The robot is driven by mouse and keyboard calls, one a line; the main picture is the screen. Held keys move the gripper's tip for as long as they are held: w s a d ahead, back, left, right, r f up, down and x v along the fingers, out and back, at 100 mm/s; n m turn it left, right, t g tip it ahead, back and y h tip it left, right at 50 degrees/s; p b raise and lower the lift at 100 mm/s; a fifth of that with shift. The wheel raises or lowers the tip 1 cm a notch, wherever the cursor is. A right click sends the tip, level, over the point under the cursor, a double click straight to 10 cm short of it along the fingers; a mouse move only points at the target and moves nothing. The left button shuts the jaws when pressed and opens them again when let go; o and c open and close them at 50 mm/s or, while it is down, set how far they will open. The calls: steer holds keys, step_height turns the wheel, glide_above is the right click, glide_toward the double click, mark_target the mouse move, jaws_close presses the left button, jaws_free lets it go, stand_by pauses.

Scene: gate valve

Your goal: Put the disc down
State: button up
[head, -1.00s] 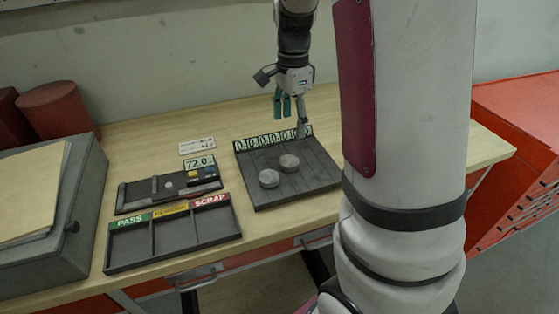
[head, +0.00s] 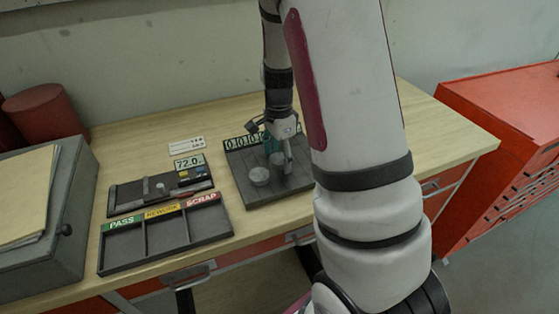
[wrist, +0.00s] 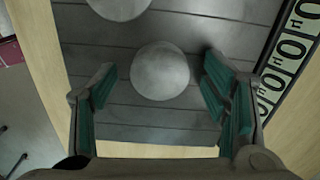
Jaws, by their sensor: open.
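Two round grey discs lie flat on a dark slatted board (head: 243,155). One disc (head: 259,176) is clear of my gripper to the left in the head view. The other disc (head: 277,160) is partly hidden behind my gripper (head: 275,145). In the wrist view one disc (wrist: 160,70) sits between the teal finger pads of my gripper (wrist: 158,82), with a gap on both sides. The second disc (wrist: 118,6) is cut off at the top edge there. My gripper is open, low over the board, and holds nothing.
A number strip (head: 236,142) runs along the board's back edge. To the left are a three-part tray (head: 168,235) marked PASS, REWORK and SCRAP, and a gauge fixture (head: 128,197) with a 72.0 display (head: 188,162). A grey box (head: 65,220) stands far left.

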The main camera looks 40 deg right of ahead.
mark_target(280, 160)
jaws_close()
steer(key=shift+r, duration=0.1)
steer(key=shift+r, duration=0.45)
steer(key=r, duration=0.2)
steer(key=shift+s+r, duration=0.3)
steer(key=shift+s, duration=0.1)
steer(key=s+a+r, duration=0.1)
steer(key=s, duration=1.4)
steer(key=shift+r, duration=0.15)
